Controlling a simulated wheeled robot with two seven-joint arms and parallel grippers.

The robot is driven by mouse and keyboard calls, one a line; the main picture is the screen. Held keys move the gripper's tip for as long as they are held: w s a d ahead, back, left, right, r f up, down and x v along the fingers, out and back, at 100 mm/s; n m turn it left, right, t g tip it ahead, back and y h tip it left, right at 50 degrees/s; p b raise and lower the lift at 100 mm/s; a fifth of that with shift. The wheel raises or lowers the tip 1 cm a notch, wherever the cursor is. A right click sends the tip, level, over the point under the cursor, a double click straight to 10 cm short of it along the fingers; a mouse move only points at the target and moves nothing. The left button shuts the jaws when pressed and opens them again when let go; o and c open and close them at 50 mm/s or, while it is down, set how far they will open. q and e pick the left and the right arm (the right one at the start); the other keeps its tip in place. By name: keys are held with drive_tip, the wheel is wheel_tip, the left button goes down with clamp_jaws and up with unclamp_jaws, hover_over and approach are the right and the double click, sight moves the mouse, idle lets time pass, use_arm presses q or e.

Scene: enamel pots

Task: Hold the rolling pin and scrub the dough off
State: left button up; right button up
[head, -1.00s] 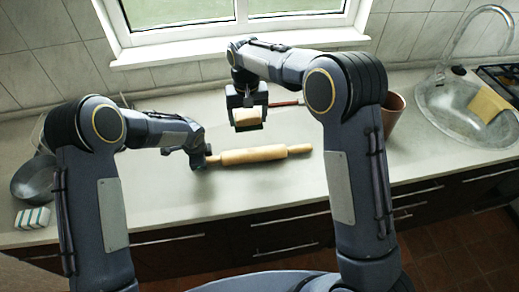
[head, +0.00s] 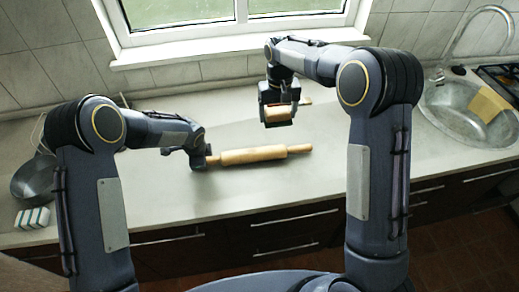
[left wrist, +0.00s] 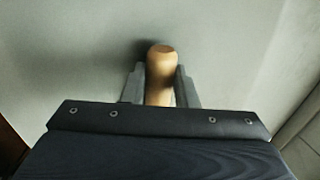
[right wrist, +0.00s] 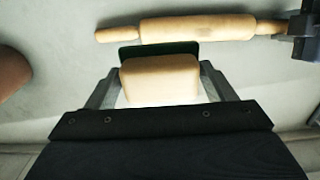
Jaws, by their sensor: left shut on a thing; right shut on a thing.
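The wooden rolling pin (head: 250,155) lies level along the counter. My left gripper (head: 206,158) is shut on its left handle, which shows end-on between the fingers in the left wrist view (left wrist: 160,68). My right gripper (head: 280,110) is shut on a pale block with a dark green pad, a scrubber (right wrist: 160,80). It holds the scrubber behind the pin in the head view, apart from it. The pin's body shows beyond the scrubber in the right wrist view (right wrist: 195,28). I cannot make out any dough on the pin.
The sink (head: 450,118) with a yellow cloth (head: 488,104) is at the right. A grey pan (head: 34,178) and a green-and-white sponge (head: 33,218) are at the left. A brown container (right wrist: 12,70) shows at the right wrist view's left edge. Counter right of the pin is clear.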

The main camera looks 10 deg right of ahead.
hover_over(246, 152)
drive_tip(key=shift+w+d+f, duration=0.1)
drive_tip(key=shift+f, duration=4.8)
drive_tip(key=shift+f, duration=1.5)
drive_tip(key=shift+d+r, duration=0.1)
drive_tip(key=shift+d, duration=1.4)
drive_tip(key=shift+a+f, duration=0.2)
drive_tip(key=shift+a, duration=0.6)
drive_tip(key=shift+a+f, duration=0.15)
drive_tip(key=shift+a, duration=0.6)
